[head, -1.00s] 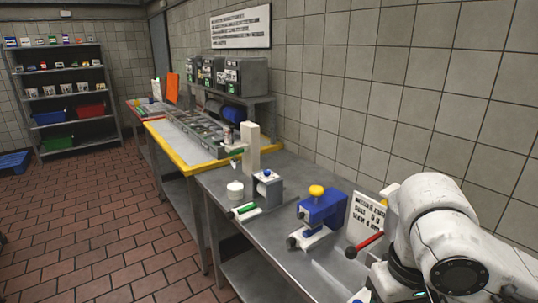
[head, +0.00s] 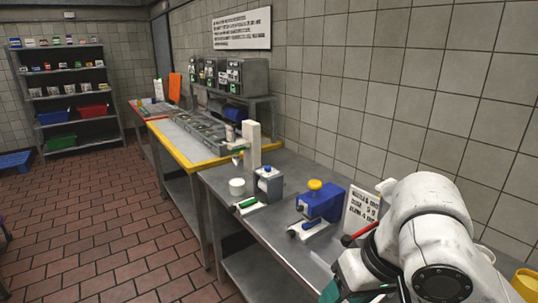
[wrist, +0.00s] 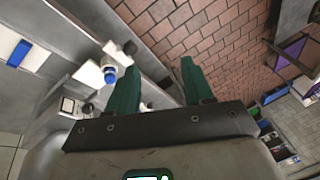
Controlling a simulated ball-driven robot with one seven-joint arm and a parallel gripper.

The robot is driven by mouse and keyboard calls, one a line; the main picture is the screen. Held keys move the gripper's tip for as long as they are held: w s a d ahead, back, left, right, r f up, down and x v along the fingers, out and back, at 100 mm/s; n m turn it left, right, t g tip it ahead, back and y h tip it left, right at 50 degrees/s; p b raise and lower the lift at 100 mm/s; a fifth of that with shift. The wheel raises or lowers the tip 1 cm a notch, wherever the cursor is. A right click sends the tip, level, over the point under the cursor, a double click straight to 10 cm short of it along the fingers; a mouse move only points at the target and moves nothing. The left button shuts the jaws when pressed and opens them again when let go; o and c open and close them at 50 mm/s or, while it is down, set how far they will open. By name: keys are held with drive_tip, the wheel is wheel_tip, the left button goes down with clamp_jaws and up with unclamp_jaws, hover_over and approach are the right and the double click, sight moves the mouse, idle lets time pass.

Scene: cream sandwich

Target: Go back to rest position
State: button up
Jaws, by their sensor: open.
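My gripper shows in the wrist view (wrist: 158,82) with its two green fingers spread apart. Nothing is between them; brick floor and part of a grey metal counter show beyond. In the head view my white arm fills the lower right, and a green part of the gripper end shows at the bottom edge, beside the counter (head: 290,232). The fingertips are not visible in the head view.
On the counter stand a blue device with a yellow knob (head: 320,200), a grey box with a blue top (head: 268,183), a white cup (head: 237,187) and a small sign (head: 361,212). A yellow-edged table (head: 185,143) adjoins it. Brick floor (head: 120,220) lies open at left.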

drive_tip(key=s+d+f+m+t, duration=0.1)
drive_tip(key=s+f, duration=0.2)
drive_tip(key=f, duration=0.3)
drive_tip(key=s+d+f+m+t+y, duration=0.1)
drive_tip(key=s+f, duration=0.1)
drive_tip(key=f, duration=0.4)
drive_tip(key=s+f+m, duration=0.1)
drive_tip(key=s+f, duration=0.2)
drive_tip(key=f, duration=0.3)
drive_tip(key=s+d+f+g+h, duration=0.1)
drive_tip(key=s+d+f+h, duration=0.1)
drive_tip(key=s+d+f, duration=0.3)
drive_tip(key=s+d+f+g+h, duration=0.2)
drive_tip(key=s+d+f, duration=0.3)
drive_tip(key=s, duration=0.8)
drive_tip(key=d, duration=0.3)
drive_tip(key=shift+f, duration=0.25)
drive_tip(key=shift+c, duration=0.4)
